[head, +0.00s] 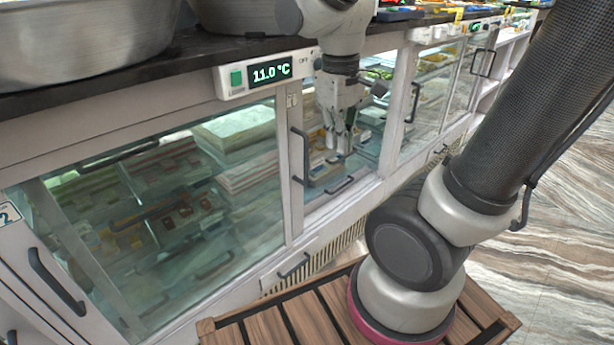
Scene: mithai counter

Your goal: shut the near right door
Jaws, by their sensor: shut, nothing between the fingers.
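The near right door (290,200) is a framed glass slider in the near cabinet. It stands slid to the left, overlapping the near left door (15,265), with a gap at its right. Its dark upright handle (304,157) is on its right-hand frame. My gripper (341,143) points down at this gap, a little right of the handle and apart from it in the picture. It is shut and holds nothing. How deep the fingertips are relative to the door plane is hard to tell.
A temperature display (270,72) juts out above the door. A large metal bowl (80,40) stands on the dark countertop. Trays of sweets (185,210) show through the glass. More glass cabinets (430,95) continue right. A slatted wooden platform (290,328) lies below; marble floor (560,250) is clear at right.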

